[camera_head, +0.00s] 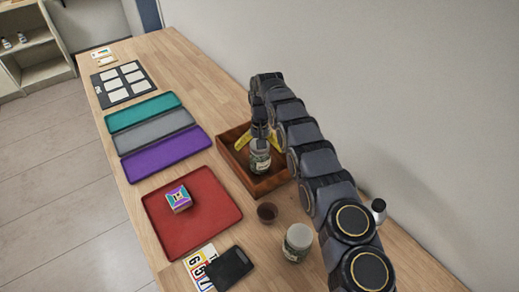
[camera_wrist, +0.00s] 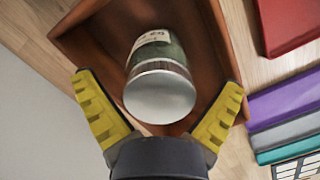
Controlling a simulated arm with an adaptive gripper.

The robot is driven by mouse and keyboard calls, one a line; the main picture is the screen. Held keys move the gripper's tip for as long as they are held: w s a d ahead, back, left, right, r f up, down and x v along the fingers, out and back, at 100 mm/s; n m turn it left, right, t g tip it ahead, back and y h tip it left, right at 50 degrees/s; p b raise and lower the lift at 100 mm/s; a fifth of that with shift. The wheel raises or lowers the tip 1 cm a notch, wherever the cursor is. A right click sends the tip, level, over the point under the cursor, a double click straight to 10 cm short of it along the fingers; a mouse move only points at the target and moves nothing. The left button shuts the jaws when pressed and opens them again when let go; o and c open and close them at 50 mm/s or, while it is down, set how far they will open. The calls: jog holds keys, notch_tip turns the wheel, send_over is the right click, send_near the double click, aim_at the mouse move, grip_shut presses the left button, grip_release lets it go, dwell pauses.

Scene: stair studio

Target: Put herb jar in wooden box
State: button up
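A glass jar with a pale lid, a white label and dark green contents, which looks like the herb jar (camera_head: 260,158), is at the wooden box (camera_head: 231,157). In the wrist view the jar (camera_wrist: 161,75) appears inside the box walls (camera_wrist: 83,40), its lid towards my camera. My gripper (camera_head: 259,140) is over the box, its yellow fingers spread wide. In the wrist view the gripper (camera_wrist: 160,107) has a finger on each side of the jar, with gaps to both. Whether the jar rests on the box floor is hard to tell.
A similar lidded jar (camera_head: 297,243) and a small dark cup (camera_head: 267,212) stand in front of the box. A red tray (camera_head: 222,210) holds a patterned cube (camera_head: 178,198). Purple (camera_head: 166,153), grey (camera_head: 153,130) and teal (camera_head: 143,111) trays lie farther back. A black phone-like slab (camera_head: 230,268) lies in front.

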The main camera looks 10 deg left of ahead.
jog(key=r, duration=0.4)
jog(key=w+r, duration=0.1)
jog(key=r, duration=0.1)
jog(key=shift+a+r, duration=0.1)
jog(key=shift+r, duration=0.75)
